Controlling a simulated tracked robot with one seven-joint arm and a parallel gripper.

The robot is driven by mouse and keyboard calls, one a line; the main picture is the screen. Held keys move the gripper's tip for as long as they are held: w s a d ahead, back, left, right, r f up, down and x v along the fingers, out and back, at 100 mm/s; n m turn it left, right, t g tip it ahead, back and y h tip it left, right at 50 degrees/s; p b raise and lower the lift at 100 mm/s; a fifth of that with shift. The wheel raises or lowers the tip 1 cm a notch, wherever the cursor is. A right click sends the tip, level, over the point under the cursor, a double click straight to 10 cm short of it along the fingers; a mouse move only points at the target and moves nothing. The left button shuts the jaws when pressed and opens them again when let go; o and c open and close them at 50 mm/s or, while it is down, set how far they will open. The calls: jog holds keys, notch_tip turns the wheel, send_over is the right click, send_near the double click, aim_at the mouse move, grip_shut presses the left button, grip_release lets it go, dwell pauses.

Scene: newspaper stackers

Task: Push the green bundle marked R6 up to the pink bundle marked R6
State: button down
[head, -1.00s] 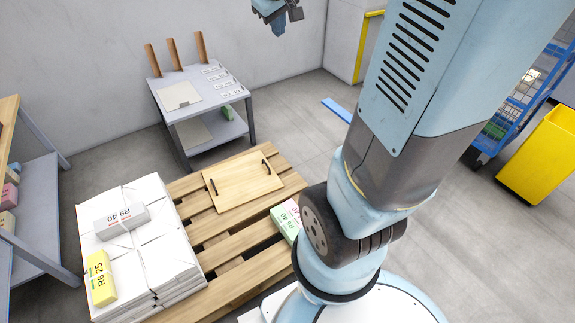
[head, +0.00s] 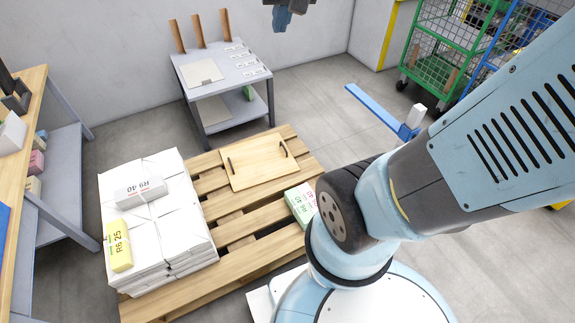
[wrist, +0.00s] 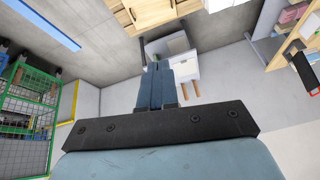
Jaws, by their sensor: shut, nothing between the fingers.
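A green bundle (head: 301,206) lies on the right part of the wooden pallet, partly behind my arm. A pink-marked bundle (head: 312,192) is right beside it, also partly covered; I cannot tell whether they touch. Their labels are too small and covered to read fully. My gripper (head: 288,8) is at the top edge of the head view, far from both bundles. In the wrist view my gripper (wrist: 158,68) has its fingers together and empty, with neither bundle identifiable there.
A paper stack (head: 185,233) on the pallet (head: 232,236) bears a grey R9 40 bundle (head: 139,190) and a yellow R6 25 bundle (head: 118,246). A board (head: 258,165) lies behind. A grey table (head: 222,72), workbench (head: 35,110) and green cage (head: 440,50) stand around.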

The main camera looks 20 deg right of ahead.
aim_at(302, 203)
jog(key=w+a+f+m+g+y, duration=0.1)
jog(key=w+a+f+m, duration=0.15)
jog(key=w+f, duration=0.65)
jog(key=w+a+f+m+y, duration=0.1)
jog(key=w+f+m, duration=0.35)
jog(key=w, duration=0.75)
jog(key=w+f+m+g+h, duration=0.1)
jog(key=w+f+m, duration=0.3)
jog(key=f, duration=1.5)
jog(key=w+f+m+g, duration=0.1)
jog(key=w+f, duration=0.5)
jog(key=f, duration=1.4)
jog(key=s+d+f+m+g+h, duration=0.15)
jog(key=s+f, duration=0.45)
jog(key=f, duration=0.7)
jog(key=s+d+f+m+h, duration=0.1)
jog(key=s+d+f+m, duration=0.15)
jog(key=s+f, duration=0.7)
jog(key=s+d+f+m+g+h, duration=0.1)
jog(key=s+f+m, duration=0.15)
jog(key=f, duration=1.25)
jog(key=shift+n, duration=0.25)
jog(key=d, duration=0.4)
jog(key=s+d, duration=0.1)
jog(key=d, duration=0.3)
jog(key=s+d+f, duration=0.1)
jog(key=d, duration=0.2)
jog(key=shift+d, duration=0.4)
jog(key=shift+f, duration=0.35)
